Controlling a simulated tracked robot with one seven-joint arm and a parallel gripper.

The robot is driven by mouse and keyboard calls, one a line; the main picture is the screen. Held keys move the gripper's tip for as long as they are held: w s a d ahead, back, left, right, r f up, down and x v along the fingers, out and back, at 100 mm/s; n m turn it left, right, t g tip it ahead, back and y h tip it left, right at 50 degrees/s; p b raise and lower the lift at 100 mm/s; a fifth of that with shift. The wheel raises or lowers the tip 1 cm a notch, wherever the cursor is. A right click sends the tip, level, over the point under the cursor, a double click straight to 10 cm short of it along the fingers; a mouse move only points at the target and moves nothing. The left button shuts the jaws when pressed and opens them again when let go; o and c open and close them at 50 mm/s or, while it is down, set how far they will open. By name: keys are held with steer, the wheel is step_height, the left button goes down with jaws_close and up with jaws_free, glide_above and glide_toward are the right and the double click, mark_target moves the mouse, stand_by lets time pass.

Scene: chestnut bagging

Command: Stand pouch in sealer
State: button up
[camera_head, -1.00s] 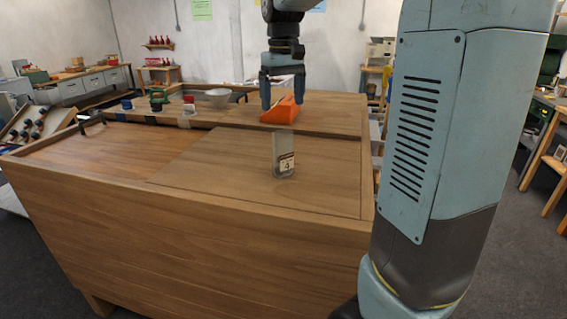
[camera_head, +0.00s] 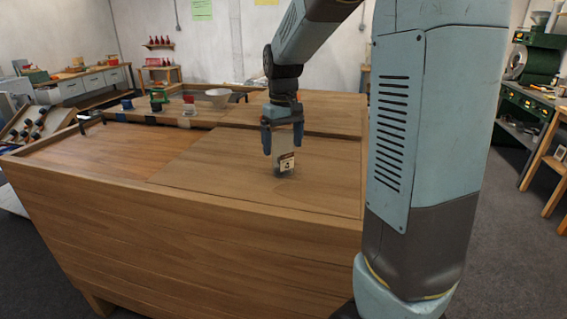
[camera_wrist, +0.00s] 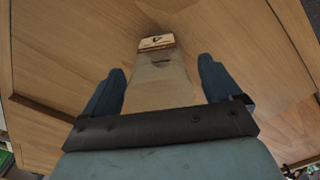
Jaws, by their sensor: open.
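A pale, see-through pouch (camera_head: 278,167) with a small printed label stands upright on the wooden bench top in the head view. My gripper (camera_head: 282,148) is open over it, fingers pointing down, one on each side of the pouch's upper part. In the wrist view the pouch (camera_wrist: 160,85) lies between the two blue fingers (camera_wrist: 162,84), with a gap visible on both sides.
The bench (camera_head: 130,165) has raised edges and is clear around the pouch. Side benches and shelves stand farther off.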

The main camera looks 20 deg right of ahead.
steer(key=shift+f, duration=0.6)
steer(key=shift+c, duration=0.3)
steer(key=c, duration=1.4)
steer(key=shift+c, duration=0.2)
steer(key=shift+r, duration=0.15)
